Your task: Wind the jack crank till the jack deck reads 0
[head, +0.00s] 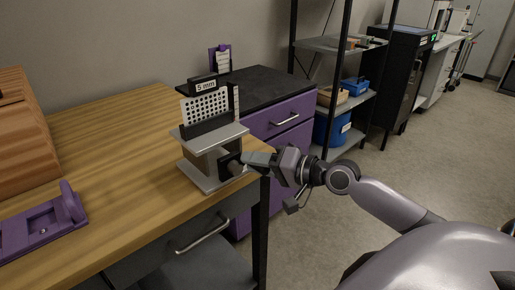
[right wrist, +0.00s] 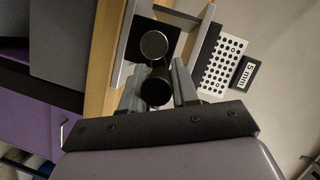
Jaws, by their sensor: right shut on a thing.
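The jack (head: 205,178) stands near the right front corner of the wooden table, with a grey base and a grey deck (head: 210,139). On the deck a white perforated lattice plate (head: 205,106) stands in a black holder under a "5 mm" sign (head: 205,86). A narrow upright scale (head: 236,98) stands beside it; its reading is too small to tell. The jack crank (right wrist: 154,45) is black, on the jack's side. My right gripper (head: 244,158) is shut on the crank's handle (right wrist: 156,86), which shows between the fingers in the right wrist view. My left gripper is out of view.
A purple fixture (head: 40,232) and a wooden box (head: 25,135) sit on the left of the table (head: 110,150). A purple drawer cabinet (head: 285,118) with a dark top stands behind the jack. Floor is open at the right; shelving stands farther back.

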